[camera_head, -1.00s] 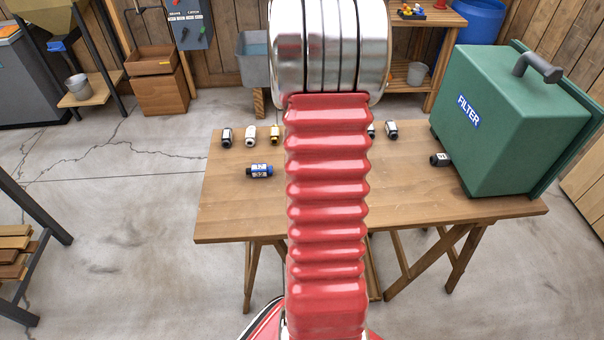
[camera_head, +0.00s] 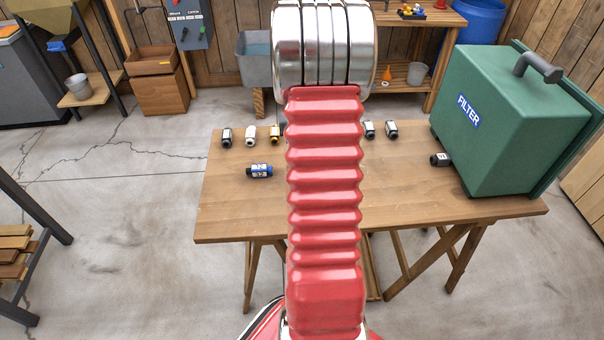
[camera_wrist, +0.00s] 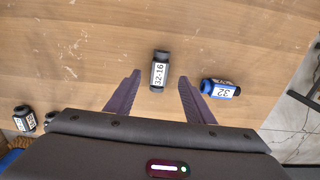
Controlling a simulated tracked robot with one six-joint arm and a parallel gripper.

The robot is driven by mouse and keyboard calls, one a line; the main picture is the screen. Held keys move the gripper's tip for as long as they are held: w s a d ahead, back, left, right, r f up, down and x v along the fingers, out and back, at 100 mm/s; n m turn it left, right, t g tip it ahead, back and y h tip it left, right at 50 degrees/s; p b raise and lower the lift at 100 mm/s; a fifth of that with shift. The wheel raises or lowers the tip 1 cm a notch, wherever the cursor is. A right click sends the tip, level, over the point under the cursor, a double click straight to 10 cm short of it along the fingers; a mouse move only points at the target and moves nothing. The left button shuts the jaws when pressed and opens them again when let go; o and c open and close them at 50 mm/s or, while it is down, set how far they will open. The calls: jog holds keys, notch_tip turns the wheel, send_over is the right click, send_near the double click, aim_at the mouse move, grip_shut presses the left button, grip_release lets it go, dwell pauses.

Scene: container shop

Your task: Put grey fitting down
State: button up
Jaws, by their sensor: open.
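A grey fitting (camera_wrist: 159,72) with black ends and a white label reading 32-16 shows on the wooden table in the wrist view. My gripper (camera_wrist: 159,76) is open, with one dark finger on each side of the fitting and a gap visible on both sides. In the head view my arm hides the grey fitting and the gripper. A blue fitting (camera_head: 259,171) lies on the table (camera_head: 240,215) left of my arm; it also shows right of the fingers in the wrist view (camera_wrist: 220,88).
Dark, white and yellow fittings (camera_head: 250,136) stand along the table's back edge, with two more (camera_head: 391,129) right of my arm. A green FILTER box (camera_head: 510,120) stands at the table's right end, a dark fitting (camera_head: 440,159) beside it. The front table area is clear.

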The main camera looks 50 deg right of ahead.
jog(key=shift+d+f, duration=0.1)
jog(key=shift+f, duration=2.55)
jog(key=shift+c, duration=0.2)
grip_shut()
jog(key=shift+r, duration=0.1)
notch_tip(320, 180, up, 10)
